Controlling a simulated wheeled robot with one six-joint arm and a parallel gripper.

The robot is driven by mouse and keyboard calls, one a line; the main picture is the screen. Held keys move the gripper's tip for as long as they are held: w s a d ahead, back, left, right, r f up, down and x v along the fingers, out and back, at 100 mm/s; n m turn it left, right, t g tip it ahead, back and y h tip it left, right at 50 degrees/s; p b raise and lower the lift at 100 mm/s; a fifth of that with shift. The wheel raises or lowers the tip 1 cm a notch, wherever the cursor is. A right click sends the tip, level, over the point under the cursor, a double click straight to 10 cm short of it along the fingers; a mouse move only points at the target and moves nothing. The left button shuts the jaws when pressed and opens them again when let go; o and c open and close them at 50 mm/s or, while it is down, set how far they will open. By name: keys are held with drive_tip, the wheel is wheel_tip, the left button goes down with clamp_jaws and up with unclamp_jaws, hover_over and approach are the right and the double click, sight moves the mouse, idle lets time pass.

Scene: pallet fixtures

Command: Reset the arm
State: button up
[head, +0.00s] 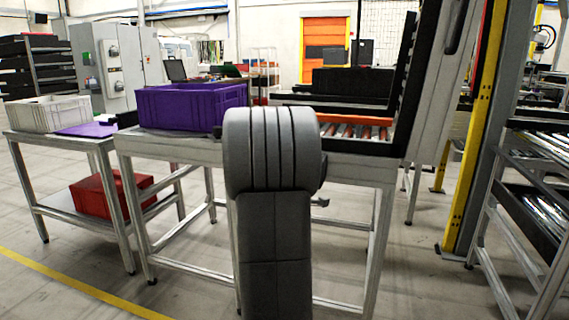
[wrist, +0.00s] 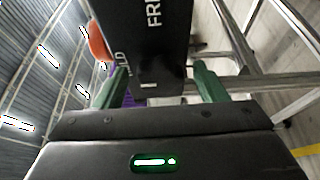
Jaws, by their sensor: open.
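My gripper (wrist: 162,84) shows in the wrist view as two green fingers standing well apart, so it is open. A black surface with white lettering (wrist: 148,45) shows beyond and between the fingers. The fingers do not appear to grip it, and its distance is hard to tell. My grey arm link stands upright in the middle of the head view and covers part of the table behind it. The gripper itself is not visible in the head view.
A purple crate (head: 190,107) stands on a metal-framed table (head: 170,148). A grey-white crate (head: 48,114) stands on a lower table at left, with a red box (head: 108,196) on its shelf. A yellow post (head: 473,130) and a rack (head: 500,190) stand at right. Floor is open at front left.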

drive_tip(key=s+d+p, duration=0.1)
drive_tip(key=s+p, duration=0.1)
drive_tip(key=s, duration=1.2)
drive_tip(key=w+a+m+t+h, duration=0.1)
drive_tip(key=w+m+t+h, duration=0.2)
drive_tip(key=w+m+h, duration=0.5)
drive_tip(key=w+m, duration=0.6)
drive_tip(key=m, duration=0.8)
drive_tip(key=shift+a+f, duration=0.4)
drive_tip(key=shift+w, duration=0.1)
